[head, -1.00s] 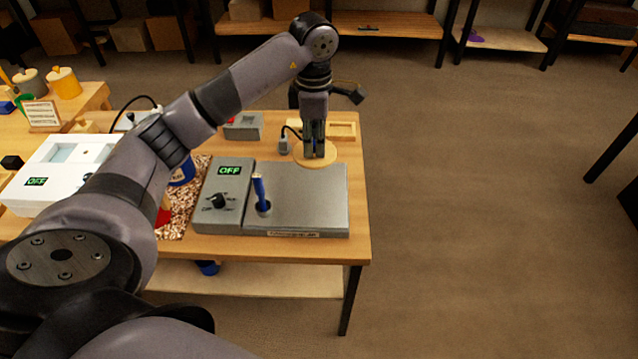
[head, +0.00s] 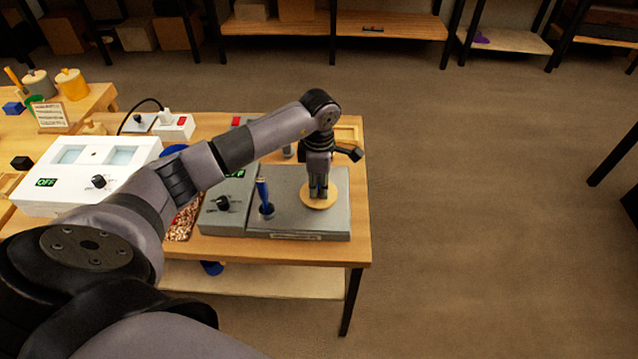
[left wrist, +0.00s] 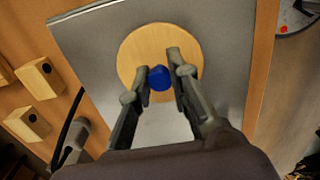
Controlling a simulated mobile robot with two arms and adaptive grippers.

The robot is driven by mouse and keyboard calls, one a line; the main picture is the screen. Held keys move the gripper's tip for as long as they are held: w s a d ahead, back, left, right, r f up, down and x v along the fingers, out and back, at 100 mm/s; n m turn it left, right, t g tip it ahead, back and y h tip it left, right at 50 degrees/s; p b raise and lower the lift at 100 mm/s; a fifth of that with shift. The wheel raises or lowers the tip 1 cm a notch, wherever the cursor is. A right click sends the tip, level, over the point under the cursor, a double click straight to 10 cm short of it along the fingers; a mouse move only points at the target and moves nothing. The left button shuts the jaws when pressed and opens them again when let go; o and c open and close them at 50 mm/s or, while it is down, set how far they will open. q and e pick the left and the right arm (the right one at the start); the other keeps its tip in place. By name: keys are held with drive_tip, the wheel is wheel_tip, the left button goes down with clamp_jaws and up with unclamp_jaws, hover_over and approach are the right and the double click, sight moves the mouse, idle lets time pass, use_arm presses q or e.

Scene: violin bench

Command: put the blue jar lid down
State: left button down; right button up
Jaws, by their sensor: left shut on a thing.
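The blue jar lid (head: 328,203) is a round, flat wooden disc with a blue knob. My left gripper (head: 318,192) comes down from above and is shut on the knob at the disc's middle. In the left wrist view the lid (left wrist: 132,52) shows beyond my left gripper (left wrist: 160,76), with the blue knob between the fingertips. The lid is over the right part of the grey metal slab (head: 285,215). I cannot tell whether it touches the slab. My right gripper is not in view.
A grey control box (head: 222,218) and an upright blue-handled tool (head: 263,190) stand left of the lid. A white box (head: 55,185) reading OFF is farther left. Wooden blocks (left wrist: 36,77) lie near the slab. The slab's front right is clear, and the table's right edge is close.

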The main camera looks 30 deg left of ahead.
sight(319, 186)
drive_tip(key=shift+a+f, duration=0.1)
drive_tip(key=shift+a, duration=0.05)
use_arm(q)
drive_tip(key=shift+f, duration=0.15)
drive_tip(key=c, duration=1.5)
unclamp_jaws()
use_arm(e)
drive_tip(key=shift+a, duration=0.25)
use_arm(q)
drive_tip(key=shift+r, duration=0.45)
wheel_tip(319, 186, up, 12)
drive_tip(key=shift+f+b, duration=0.2)
drive_tip(key=shift+b, duration=1.05)
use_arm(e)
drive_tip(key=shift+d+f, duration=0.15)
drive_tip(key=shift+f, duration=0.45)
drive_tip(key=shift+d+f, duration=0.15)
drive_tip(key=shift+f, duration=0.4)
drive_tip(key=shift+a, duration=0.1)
